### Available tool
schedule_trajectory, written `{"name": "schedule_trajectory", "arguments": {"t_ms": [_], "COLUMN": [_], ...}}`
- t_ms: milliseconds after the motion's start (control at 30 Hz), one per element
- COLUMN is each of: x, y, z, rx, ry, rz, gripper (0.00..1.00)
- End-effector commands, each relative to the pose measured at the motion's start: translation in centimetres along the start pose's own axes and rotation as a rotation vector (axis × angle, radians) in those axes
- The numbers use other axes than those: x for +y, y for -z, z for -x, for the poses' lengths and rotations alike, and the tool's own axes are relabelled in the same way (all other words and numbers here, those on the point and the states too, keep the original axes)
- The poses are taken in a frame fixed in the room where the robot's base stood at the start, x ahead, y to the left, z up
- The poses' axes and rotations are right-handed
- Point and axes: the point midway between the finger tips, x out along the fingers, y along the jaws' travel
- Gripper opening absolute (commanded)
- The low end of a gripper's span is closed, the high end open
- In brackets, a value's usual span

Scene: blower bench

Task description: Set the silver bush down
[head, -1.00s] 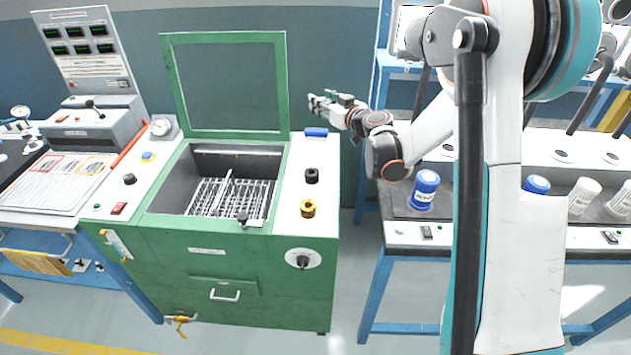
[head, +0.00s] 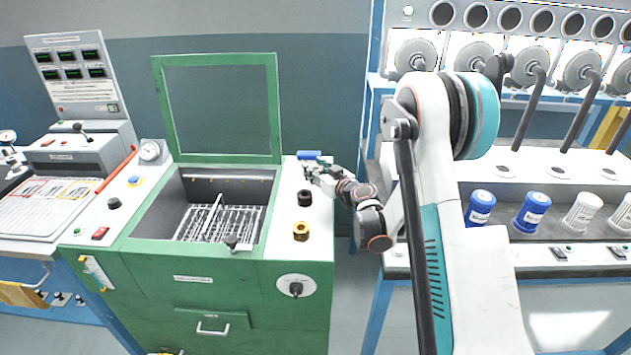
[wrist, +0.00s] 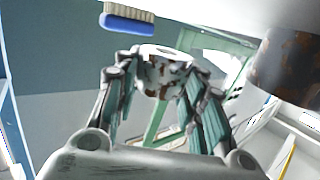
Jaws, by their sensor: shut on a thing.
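My gripper (wrist: 160,85) is shut on the silver bush (wrist: 158,74), a short metal ring with brown rust-like spots, held between the fingertips in the wrist view. In the head view my gripper (head: 308,173) is over the back right part of the green cabinet's white top (head: 320,215), just in front of a blue brush (head: 308,155). The bush is too small there to make out clearly. The wrist view is tipped over, with the white top along its upper edge. A gap shows between bush and top in that view, but I cannot tell its height.
A black bush (head: 305,198) and a brass bush (head: 301,231) stand on the white top in front of my gripper. A dark, rusty cylinder (wrist: 300,65) looms close in the wrist view. The open basin with a rack (head: 215,222) lies left, its green-framed lid (head: 220,108) raised.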

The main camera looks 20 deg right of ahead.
Motion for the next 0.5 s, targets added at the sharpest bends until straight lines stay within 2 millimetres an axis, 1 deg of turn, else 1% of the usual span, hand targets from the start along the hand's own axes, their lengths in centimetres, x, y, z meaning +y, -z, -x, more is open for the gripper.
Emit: {"name": "schedule_trajectory", "arguments": {"t_ms": [33, 100, 200, 500], "x": [0.0, 0.0, 0.0, 0.0], "y": [-1.0, -2.1, -3.3, -3.3], "z": [-0.2, -0.4, -0.5, -0.5], "rx": [0.0, 0.0, 0.0, 0.0], "ry": [0.0, 0.0, 0.0, 0.0], "rz": [0.0, 0.0, 0.0, 0.0], "gripper": [0.05, 0.05, 0.05, 0.05]}}
